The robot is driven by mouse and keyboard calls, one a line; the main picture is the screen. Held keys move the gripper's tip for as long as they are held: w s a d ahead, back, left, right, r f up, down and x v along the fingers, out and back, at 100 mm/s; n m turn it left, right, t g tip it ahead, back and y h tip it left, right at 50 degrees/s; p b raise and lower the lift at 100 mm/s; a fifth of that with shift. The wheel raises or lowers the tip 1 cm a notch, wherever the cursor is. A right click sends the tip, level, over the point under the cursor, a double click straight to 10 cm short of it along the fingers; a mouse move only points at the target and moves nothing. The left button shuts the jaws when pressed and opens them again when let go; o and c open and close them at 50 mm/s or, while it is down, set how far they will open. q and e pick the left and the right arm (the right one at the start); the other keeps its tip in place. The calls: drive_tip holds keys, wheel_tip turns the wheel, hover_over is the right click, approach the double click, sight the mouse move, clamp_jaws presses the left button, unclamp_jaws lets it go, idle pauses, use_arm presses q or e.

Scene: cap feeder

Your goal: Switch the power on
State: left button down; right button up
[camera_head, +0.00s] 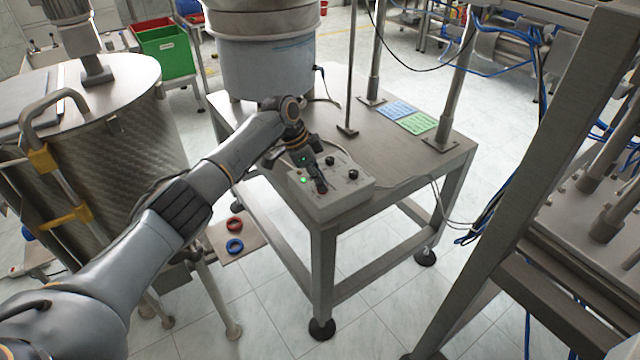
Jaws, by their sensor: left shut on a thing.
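A light grey control box (345,198) sits on the near corner of the metal table. Its top carries several black knobs, one of them (353,174) at the right side, and a lit green lamp (303,180) at the left. My left gripper (319,188) reaches down onto the box from the left. My right gripper is not in view.
The metal table (400,155) bears a large white cylindrical feeder bowl (268,68) behind my left arm, plus blue and green cards (419,123). A slanted metal post (540,150) stands at right. A ribbed steel drum (110,140) stands at left. A green crate (165,52) is at the back.

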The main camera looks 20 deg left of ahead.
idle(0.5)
use_arm(q)
drive_tip(key=c, duration=1.4)
unclamp_jaws()
drive_tip(key=shift+c, duration=0.2)
drive_tip(key=shift+a+r, duration=0.1)
drive_tip(key=shift+r, duration=0.15)
drive_tip(key=v, duration=1.1)
drive_tip(key=shift+r, duration=0.25)
drive_tip(key=shift+a, duration=0.1)
